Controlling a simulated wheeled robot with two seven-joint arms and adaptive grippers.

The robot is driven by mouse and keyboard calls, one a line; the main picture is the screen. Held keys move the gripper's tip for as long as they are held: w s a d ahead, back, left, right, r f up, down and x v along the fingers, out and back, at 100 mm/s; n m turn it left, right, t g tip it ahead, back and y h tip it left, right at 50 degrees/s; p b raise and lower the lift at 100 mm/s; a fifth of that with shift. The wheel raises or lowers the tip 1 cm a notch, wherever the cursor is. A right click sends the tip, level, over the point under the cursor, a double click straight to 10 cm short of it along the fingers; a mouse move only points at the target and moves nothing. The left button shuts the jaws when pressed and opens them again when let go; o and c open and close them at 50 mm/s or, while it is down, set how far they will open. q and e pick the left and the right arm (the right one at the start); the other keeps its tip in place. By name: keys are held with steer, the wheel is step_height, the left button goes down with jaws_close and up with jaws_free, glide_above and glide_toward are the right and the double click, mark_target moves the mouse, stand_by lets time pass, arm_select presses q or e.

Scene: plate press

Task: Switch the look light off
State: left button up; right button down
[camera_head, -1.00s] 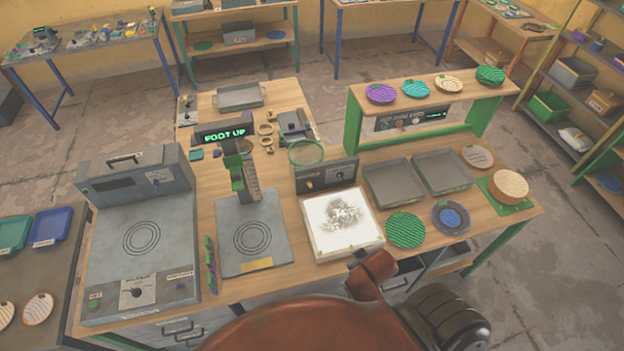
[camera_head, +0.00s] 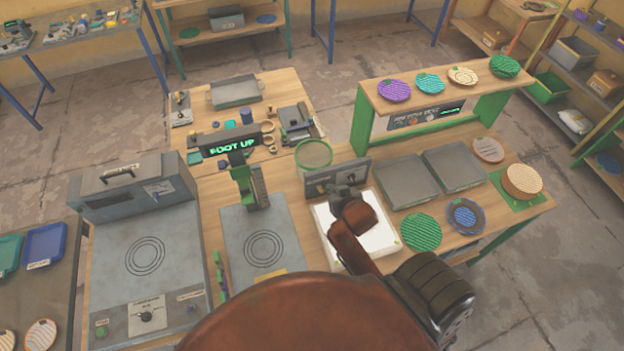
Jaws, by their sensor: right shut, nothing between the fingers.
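The look light shows as a bright white square panel (camera_head: 376,238) in a pale frame on the bench. A grey control box (camera_head: 352,174) stands at its back edge, with small controls on its front. My right gripper (camera_head: 345,192) is shut and empty, over the back of the panel, close in front of the box. Whether it touches a control I cannot tell. The gripper and arm hide the middle of the panel and part of the box front. My left gripper is out of view.
A press with a "FOOT UP" display (camera_head: 230,146) stands left of the panel. Grey trays (camera_head: 407,181), a green ribbed disc (camera_head: 421,232) and a blue-centred plate (camera_head: 465,216) lie to the right.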

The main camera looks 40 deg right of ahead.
steer(key=w, duration=0.1)
steer(key=p, duration=0.1)
glide_above(321, 190)
step_height(321, 190, down, 6)
steer(key=shift+s+r, duration=0.15)
steer(key=shift+r, duration=0.05)
steer(key=f, duration=0.1)
steer(key=s+f+p, duration=0.1)
steer(key=f, duration=0.1)
steer(key=shift+a+f, duration=0.1)
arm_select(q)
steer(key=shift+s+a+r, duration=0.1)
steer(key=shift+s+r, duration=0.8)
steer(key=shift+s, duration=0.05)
arm_select(e)
steer(key=shift+f, duration=0.55)
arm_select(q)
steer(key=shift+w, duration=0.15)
arm_select(e)
steer(key=shift+s, duration=0.1)
steer(key=shift+a, duration=0.1)
